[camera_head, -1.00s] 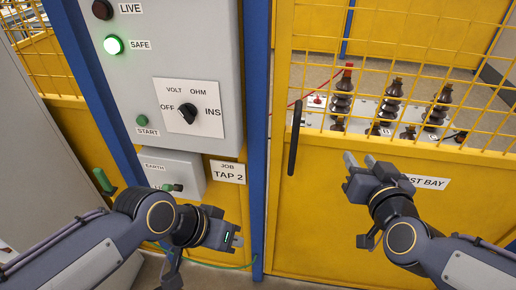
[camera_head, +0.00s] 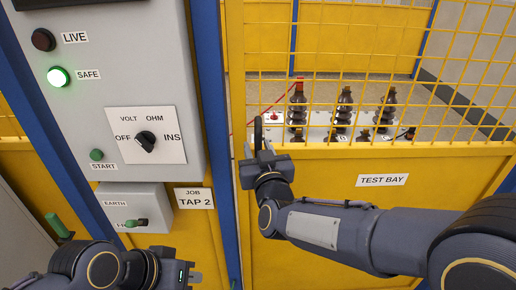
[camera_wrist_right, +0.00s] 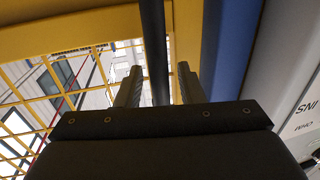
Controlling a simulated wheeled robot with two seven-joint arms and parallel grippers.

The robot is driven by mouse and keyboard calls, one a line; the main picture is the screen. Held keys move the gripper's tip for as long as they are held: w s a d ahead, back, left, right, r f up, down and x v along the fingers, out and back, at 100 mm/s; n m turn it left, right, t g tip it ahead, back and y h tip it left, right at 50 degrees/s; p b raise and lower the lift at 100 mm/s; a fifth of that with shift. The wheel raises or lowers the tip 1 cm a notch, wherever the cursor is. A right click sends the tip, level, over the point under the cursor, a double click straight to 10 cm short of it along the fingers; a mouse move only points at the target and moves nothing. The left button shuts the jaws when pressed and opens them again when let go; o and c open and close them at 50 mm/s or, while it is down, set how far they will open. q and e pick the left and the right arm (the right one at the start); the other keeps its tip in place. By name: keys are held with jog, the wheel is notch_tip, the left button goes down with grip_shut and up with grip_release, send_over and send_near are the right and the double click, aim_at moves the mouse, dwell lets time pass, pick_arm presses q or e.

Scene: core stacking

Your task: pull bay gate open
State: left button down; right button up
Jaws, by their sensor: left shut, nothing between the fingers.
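The yellow bay gate (camera_head: 320,215), with a mesh upper part and a TEST BAY label (camera_head: 382,180), stands against the blue post and looks closed. Its upright black handle (camera_head: 258,130) is near the gate's left edge. My right gripper (camera_head: 262,150) is at the handle, covering its lower part in the head view. In the right wrist view the handle bar (camera_wrist_right: 155,45) runs between the two open fingers, with a gap visible on each side. My left gripper (camera_head: 194,277) is shut and empty, low in front of the panel below the JOB TAP 2 label (camera_head: 193,198).
A grey control panel (camera_head: 185,80) with a lit green SAFE lamp (camera_head: 58,77) and a knob (camera_head: 145,142) stands left of the gate. An EARTH box (camera_head: 152,197) is below it. Behind the mesh are brown insulators (camera_head: 343,108) and a red lead.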

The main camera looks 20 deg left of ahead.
grip_shut()
jog(key=shift+s, duration=0.1)
dwell(0.3)
